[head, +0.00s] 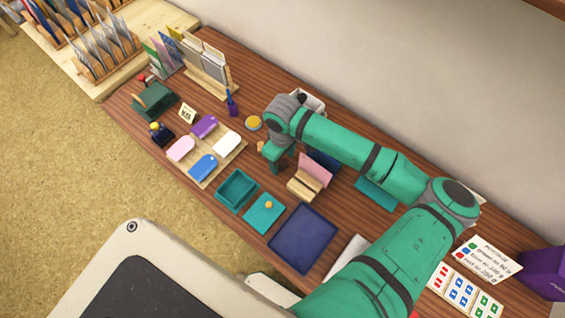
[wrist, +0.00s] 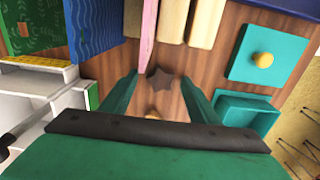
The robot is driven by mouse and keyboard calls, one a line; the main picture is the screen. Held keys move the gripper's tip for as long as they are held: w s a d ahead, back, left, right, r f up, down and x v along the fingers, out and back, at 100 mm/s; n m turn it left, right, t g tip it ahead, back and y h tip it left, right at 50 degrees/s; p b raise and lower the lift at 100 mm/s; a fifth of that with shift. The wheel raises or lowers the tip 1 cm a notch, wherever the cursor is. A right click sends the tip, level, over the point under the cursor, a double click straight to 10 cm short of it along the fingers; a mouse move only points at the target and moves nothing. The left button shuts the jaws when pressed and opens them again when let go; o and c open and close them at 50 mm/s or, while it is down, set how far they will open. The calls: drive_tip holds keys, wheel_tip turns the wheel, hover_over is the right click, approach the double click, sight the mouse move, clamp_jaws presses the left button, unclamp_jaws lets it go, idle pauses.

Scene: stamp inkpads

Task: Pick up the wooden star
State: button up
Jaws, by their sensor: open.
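A small dark brown star shape (wrist: 159,79) lies on the wooden table in the wrist view, between and just past my fingertips. It looks like the wooden star. A small tan piece (wrist: 154,113) shows nearer the palm; I cannot tell whether it belongs to the star. My gripper (wrist: 160,86) is open, one green finger on each side, with nothing clamped. In the head view my gripper (head: 278,162) points down over the table, left of the pink card, and I cannot make out the star there.
A pink card (wrist: 149,35) in a wooden holder (head: 302,189) stands close to the fingers. An open teal box (head: 221,197) and its knobbed lid (head: 258,221) lie nearby. A white container (wrist: 42,95) stands left in the wrist view.

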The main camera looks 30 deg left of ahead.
drive_tip(key=c, duration=1.1)
